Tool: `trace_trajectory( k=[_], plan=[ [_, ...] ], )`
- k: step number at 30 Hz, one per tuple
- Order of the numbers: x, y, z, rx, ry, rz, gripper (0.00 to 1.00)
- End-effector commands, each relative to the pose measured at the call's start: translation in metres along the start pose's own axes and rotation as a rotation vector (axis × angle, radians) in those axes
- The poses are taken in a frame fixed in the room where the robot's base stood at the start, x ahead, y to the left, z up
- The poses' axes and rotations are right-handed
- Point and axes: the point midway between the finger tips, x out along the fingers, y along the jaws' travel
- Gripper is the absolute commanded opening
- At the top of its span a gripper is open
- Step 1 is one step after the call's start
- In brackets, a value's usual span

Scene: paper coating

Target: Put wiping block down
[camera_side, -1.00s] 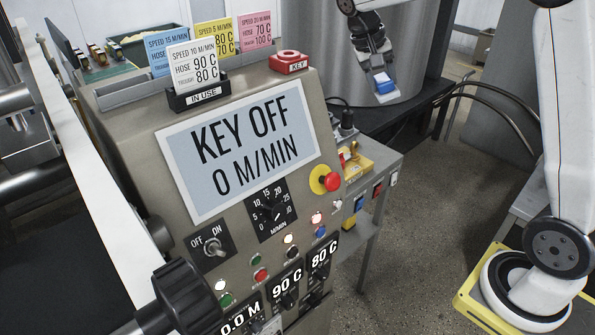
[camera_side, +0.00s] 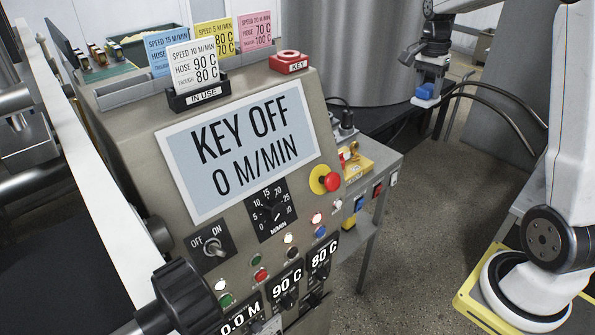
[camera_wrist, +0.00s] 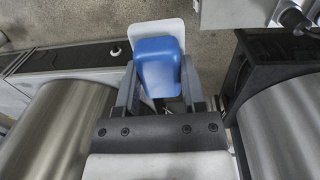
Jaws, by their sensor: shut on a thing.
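The wiping block (camera_side: 427,91) has a blue body and a white pad. My gripper (camera_side: 430,78) is shut on it and holds it in the air near the large metal cylinder, at the upper right of the side view. In the wrist view the blue top of the wiping block (camera_wrist: 157,68) sits between the fingers of my gripper (camera_wrist: 157,92). Its white pad shows behind the blue part. No surface is seen touching the block.
A large metal roll (camera_wrist: 60,130) lies at the left of the wrist view and another roll (camera_wrist: 285,125) at the right. In the side view, a control panel (camera_side: 240,140) reading KEY OFF fills the middle. A small side table (camera_side: 385,165) holds a yellow item. Hoses (camera_side: 500,95) curve behind.

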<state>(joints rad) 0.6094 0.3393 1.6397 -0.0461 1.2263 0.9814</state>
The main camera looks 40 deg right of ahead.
Motion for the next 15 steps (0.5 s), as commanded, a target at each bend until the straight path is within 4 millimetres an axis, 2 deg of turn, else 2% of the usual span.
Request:
trace_trajectory(
  k=[9, 15],
  plan=[
    [0.085, -0.005, 0.001, -0.002, -0.003, -0.045, 0.0],
    [0.119, -0.008, 0.0, -0.002, -0.001, -0.068, 0.0]
  ],
)
